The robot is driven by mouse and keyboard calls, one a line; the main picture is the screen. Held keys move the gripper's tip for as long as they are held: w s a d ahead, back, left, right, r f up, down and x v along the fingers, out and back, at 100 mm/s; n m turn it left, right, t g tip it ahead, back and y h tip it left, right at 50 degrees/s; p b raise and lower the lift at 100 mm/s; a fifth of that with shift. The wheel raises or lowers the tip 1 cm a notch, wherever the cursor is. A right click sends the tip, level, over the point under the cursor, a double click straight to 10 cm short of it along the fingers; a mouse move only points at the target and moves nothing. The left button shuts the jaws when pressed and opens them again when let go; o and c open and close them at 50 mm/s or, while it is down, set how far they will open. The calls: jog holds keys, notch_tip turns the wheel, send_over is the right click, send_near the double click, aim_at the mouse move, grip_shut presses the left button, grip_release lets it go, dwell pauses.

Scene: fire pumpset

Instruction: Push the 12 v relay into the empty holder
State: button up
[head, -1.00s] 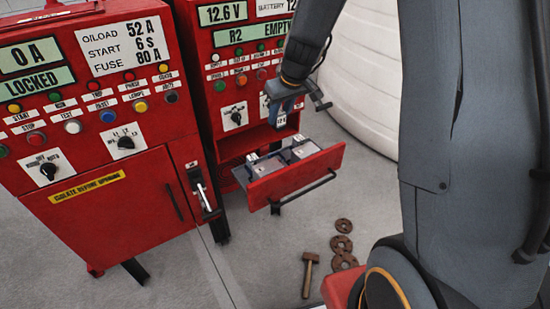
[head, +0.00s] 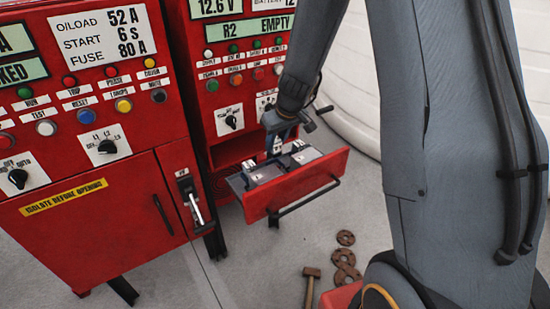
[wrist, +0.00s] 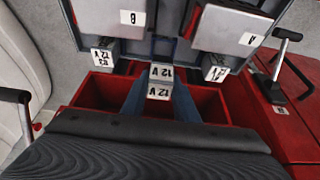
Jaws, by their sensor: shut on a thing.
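My gripper (head: 278,145) reaches down at the back of the open red drawer (head: 300,190). In the wrist view, its two blue-grey fingers (wrist: 160,98) are shut on a small grey block, the 12 V relay (wrist: 159,91), whose white labels appear upside down. The relay is over the drawer, between two grey boxes marked with single letters, a left box (wrist: 110,17) and a right box (wrist: 232,28). A dark gap lies behind the relay; I cannot tell whether the relay touches a holder there. In the head view the relay is too small to make out clearly.
Similar labelled blocks sit at the left (wrist: 103,57) and right (wrist: 215,70). Red compartments lie under my fingers. The red panel's display (head: 255,28) reads "R2 EMPTY". Red cabinets stand close by; a hammer (head: 311,285) and rusty rings (head: 346,257) lie on the floor.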

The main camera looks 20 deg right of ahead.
aim_at(276, 153)
jog(key=shift+f+b, duration=0.8)
jog(key=shift+f, duration=1.75)
jog(key=shift+f, duration=0.15)
jog(key=o, duration=1.1)
jog(key=shift+r, duration=0.5)
jog(key=v, duration=1.1)
jog(key=s+a+m+g+h, duration=0.1)
jog(key=s+m+g, duration=0.1)
jog(key=s, duration=1.9)
jog(key=shift+a+f+m+g, duration=0.15)
jog(key=shift+f+m+g, duration=0.2)
jog(key=shift+m, duration=0.45)
